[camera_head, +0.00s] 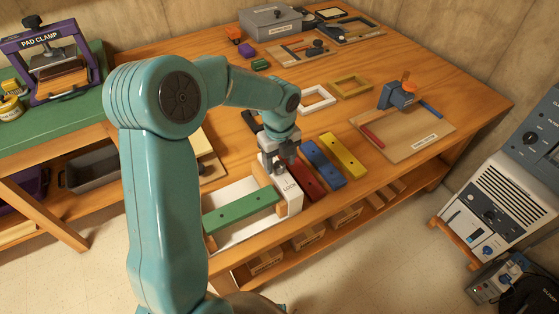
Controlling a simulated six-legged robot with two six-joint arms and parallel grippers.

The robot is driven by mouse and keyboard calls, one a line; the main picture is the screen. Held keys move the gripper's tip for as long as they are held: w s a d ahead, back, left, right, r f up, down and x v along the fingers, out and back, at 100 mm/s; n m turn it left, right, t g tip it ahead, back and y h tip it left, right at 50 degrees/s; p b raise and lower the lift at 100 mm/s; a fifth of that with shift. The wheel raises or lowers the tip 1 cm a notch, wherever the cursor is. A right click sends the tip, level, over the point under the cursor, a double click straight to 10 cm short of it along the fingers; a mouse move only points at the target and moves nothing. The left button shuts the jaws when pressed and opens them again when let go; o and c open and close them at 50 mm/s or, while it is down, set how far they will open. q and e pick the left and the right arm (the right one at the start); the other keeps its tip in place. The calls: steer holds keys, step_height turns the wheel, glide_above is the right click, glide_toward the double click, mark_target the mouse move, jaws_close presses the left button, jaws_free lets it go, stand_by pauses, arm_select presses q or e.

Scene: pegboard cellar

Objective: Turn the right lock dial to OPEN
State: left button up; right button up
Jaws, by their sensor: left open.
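A white lock block (291,196) with a label reading LOCK stands at the right end of a white tray (240,222) near the table's front edge. A green bar (240,211) lies across the tray. My left gripper (275,170) points down at the top of the lock block, its fingers open. I cannot tell if they touch it. The right dial does not show clearly; the gripper covers that spot. Whatever lies at the tray's left end is hidden behind my left arm. My right gripper is not in view.
Red (306,182), blue (324,163) and yellow (343,155) bars lie just right of the lock block. A board with a blue clamp (398,95) stands farther right. White (317,98) and yellow (351,85) frames lie behind. Free tabletop shows between them.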

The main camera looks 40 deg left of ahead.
arm_select(q)
steer(key=shift+f, duration=0.1)
steer(key=c, duration=1)
steer(key=shift+c, duration=0.2)
